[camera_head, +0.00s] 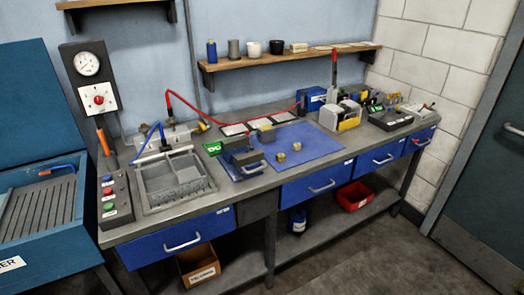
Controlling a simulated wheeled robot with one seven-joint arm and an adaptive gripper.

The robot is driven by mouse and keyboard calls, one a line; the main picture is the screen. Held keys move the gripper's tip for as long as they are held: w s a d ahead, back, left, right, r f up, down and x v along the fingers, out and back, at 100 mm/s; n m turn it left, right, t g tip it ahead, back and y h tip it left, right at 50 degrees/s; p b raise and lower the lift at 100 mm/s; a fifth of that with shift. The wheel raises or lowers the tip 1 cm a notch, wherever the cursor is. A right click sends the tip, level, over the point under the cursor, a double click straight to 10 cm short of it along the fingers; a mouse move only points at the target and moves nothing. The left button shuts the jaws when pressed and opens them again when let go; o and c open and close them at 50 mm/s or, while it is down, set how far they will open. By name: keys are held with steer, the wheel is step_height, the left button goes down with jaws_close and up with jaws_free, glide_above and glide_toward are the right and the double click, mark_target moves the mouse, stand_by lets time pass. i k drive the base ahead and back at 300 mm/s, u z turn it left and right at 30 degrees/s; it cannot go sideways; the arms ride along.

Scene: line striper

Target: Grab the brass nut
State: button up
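Two small brass-coloured round pieces lie on the blue mat (318,143) in the middle of the workbench. The nearer brass piece (281,157) is just right of the blue vise (240,158). The other brass piece (297,147) sits slightly farther back and to the right. The two are apart. They are too small here to tell which is a nut. My gripper is not in view.
A sink (174,180) and a control box with buttons (113,200) stand at the left of the workbench. A red upright lever (334,68) rises behind the mat. A wall shelf (290,57) hangs above. The mat's front right is clear.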

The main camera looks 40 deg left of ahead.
mark_target(280, 157)
steer(key=u, duration=0.7)
steer(key=i, duration=0.7)
steer(key=u, duration=0.75)
